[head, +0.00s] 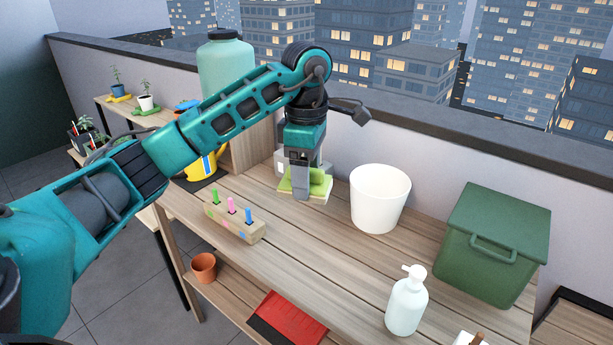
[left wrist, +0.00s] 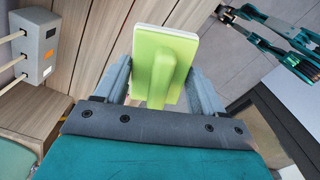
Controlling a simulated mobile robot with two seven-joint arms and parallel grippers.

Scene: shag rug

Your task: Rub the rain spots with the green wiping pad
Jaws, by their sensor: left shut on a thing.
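My left gripper (head: 301,192) is shut on the green wiping pad (head: 318,183), by its raised grip. It is over the back of the wooden table, left of the white bucket. In the left wrist view the pad (left wrist: 165,50) shows as a light green slab with a pale edge, between the two grey fingers of the gripper (left wrist: 160,85). I cannot tell whether its pale face touches anything. I can make out no rain spots in either view. My right gripper is not clearly seen.
On the table (head: 330,245) stand a white bucket (head: 379,200), a green lidded bin (head: 493,245), a pump bottle (head: 407,302) and a wooden block with coloured pegs (head: 234,217). A yellow watering can (head: 200,166) is at the left. The table's middle is clear.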

